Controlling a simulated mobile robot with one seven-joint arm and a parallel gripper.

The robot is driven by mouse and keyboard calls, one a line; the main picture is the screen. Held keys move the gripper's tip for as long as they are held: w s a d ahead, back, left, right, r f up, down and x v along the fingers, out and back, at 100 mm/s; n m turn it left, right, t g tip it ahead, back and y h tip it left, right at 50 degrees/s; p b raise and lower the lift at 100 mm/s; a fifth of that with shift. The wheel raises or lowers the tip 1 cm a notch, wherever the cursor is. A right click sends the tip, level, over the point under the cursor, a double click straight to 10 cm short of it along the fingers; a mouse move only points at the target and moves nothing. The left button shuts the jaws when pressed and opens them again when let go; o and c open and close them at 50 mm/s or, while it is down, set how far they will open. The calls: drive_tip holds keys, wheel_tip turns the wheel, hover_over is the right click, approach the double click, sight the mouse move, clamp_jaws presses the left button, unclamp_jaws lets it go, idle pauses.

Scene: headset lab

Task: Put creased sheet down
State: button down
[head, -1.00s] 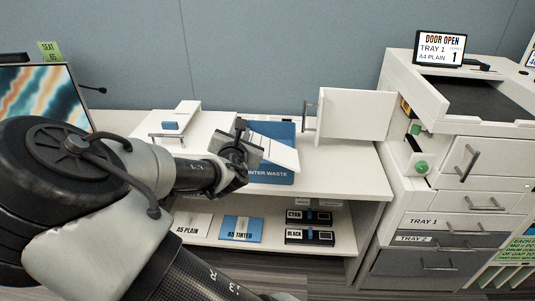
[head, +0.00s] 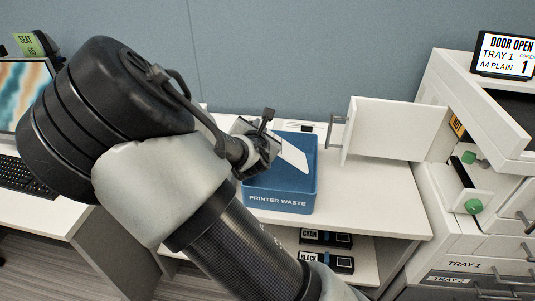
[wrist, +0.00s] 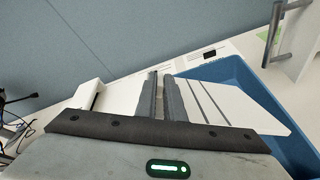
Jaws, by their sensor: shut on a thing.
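The creased sheet (head: 292,157) is white, with two dark crease lines across it in the wrist view (wrist: 226,103). My gripper (head: 262,143) is shut on the sheet, and its two fingers (wrist: 160,97) are close together in the wrist view. The sheet is tilted and sticks out over the blue bin (head: 281,205) labelled PRINTER WASTE. The bin stands on the white worktop, and its wall also shows in the wrist view (wrist: 245,78). Part of the bin's inside is hidden behind my gripper and the sheet.
An open white door panel (head: 395,128) stands right of the bin, beside the printer (head: 480,190), whose screen (head: 507,55) reads DOOR OPEN. Cyan and black boxes (head: 326,240) lie on the shelf below. The worktop right of the bin is clear.

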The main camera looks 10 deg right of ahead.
wheel_tip(320, 180, down, 6)
drive_tip(key=b, duration=0.1)
idle(0.4)
drive_tip(key=shift+f+b, duration=0.15)
drive_tip(key=shift+b, duration=0.15)
drive_tip(key=c, duration=1.9)
unclamp_jaws()
drive_tip(key=shift+o, duration=0.2)
